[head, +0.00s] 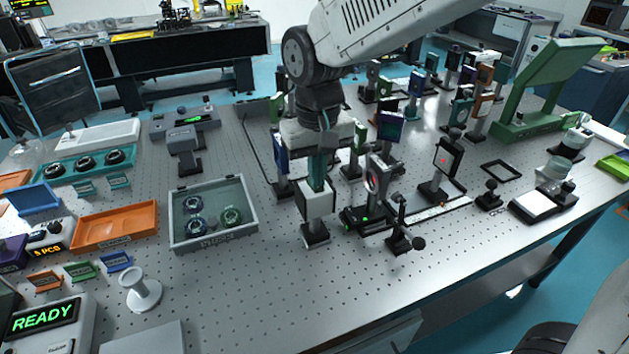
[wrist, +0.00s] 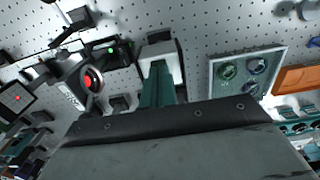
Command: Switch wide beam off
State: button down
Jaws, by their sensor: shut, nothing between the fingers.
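My gripper (head: 317,184) points down with its teal fingers together, over a white box-shaped unit (head: 314,203) on a black foot. In the wrist view the fingertips (wrist: 158,68) overlap that unit (wrist: 172,50); I cannot tell if they touch it. No label marks the wide beam or its switch. Right of my gripper stands a round optic mount (head: 371,180) with a red glow, also in the wrist view (wrist: 92,79). A small green light (head: 364,219) glows on the black base beside it. A dark plate (head: 446,158) farther right shows a red spot.
Several posts and mounts crowd the table behind and right of my gripper. A grey tray (head: 174,242) of round optics sits to the left, beside an orange tray (head: 115,224). A small black post (head: 399,240) stands in front right.

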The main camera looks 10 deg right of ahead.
jog(key=shift+f, duration=0.2)
jog(key=shift+r, duration=3.55)
jog(key=s+d+f+m+t, duration=0.1)
jog(key=s+d+m, duration=0.2)
jog(key=s+d, duration=1.6)
jog(key=shift+s+d+f, duration=0.2)
jog(key=shift+s+d, duration=0.1)
jog(key=shift+d, duration=0.6)
